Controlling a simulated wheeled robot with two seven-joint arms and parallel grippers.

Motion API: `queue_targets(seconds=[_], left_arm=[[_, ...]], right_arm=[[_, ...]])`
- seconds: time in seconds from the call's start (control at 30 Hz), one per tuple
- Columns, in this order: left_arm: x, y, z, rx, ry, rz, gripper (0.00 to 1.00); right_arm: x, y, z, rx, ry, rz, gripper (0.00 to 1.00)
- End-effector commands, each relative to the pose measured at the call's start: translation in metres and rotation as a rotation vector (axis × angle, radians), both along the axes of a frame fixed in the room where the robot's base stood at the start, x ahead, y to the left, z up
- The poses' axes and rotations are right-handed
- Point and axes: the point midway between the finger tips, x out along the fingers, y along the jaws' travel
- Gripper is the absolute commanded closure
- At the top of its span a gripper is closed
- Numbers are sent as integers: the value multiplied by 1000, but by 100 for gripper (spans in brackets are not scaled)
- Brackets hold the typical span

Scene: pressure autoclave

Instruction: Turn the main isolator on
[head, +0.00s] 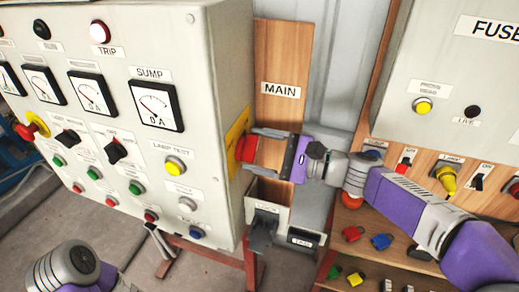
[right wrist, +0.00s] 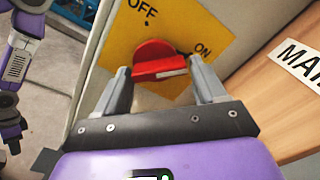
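The main isolator is a red rotary handle (head: 246,149) on a yellow plate (head: 236,132) on the right side wall of the grey control cabinet. In the right wrist view, the red handle (right wrist: 160,60) sits on the yellow plate (right wrist: 110,48), which carries OFF at upper left and ON at right. My right gripper (head: 254,150) is open, its fingers on either side of the handle. In the right wrist view, the gripper (right wrist: 160,82) has its fingertips near the two ends of the handle's bar; contact is unclear.
The MAIN label (head: 281,90) is on a wooden board right of the cabinet (head: 205,60). A grey switch box (head: 264,222) is below the gripper. A fuse panel (head: 445,70) stands at right. Small coloured padlocks (head: 381,241) are on the wooden shelf below.

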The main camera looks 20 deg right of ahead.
Motion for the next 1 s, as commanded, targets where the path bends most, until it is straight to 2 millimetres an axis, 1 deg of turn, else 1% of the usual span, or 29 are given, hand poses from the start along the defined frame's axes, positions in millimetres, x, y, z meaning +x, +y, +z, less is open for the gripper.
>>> queue_targets(seconds=[0.03,0.1,0.33,0.43,0.53,0.8,1.0], left_arm=[[0,0,0,0,0,0,57],[0,0,0,0,0,0,57],[0,0,0,0,0,0,57],[0,0,0,0,0,0,57],[0,0,1,0,0,0,57],[0,0,4,0,0,0,57],[0,0,5,0,0,0,57]], right_arm=[[0,0,0,0,0,0,21],[0,0,0,-1,0,1,13],[0,0,0,-2,-2,1,13],[-2,-4,0,-2,-2,-1,13],[-9,-14,1,-2,-4,-2,13],[-34,-51,1,-2,-2,-4,13],[-42,-62,0,-2,-1,0,13]])
